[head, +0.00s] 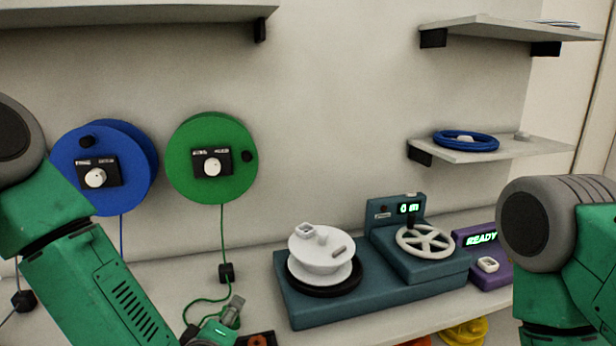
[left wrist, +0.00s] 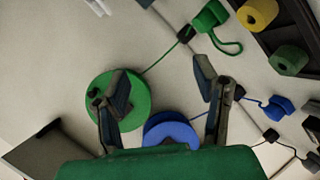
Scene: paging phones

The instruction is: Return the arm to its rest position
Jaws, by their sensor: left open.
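My left arm (head: 95,285) comes in from the left in the head view, green with a dark grey joint. My left gripper (head: 212,322) is low at the bottom edge, partly cut off, over the counter below the green reel. In the left wrist view the left gripper (left wrist: 160,92) has its fingers spread, with nothing between them. My right arm (head: 560,240) fills the right edge of the head view. Its gripper is out of view.
A blue reel (head: 75,150) and a green reel (head: 185,170) hang on the wall. A teal winding machine (head: 310,305) with a white spool (head: 320,250) and handwheel (head: 425,240) stands on the counter. A purple READY box (head: 490,270) is beside it. Shelves (head: 500,150) jut out above.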

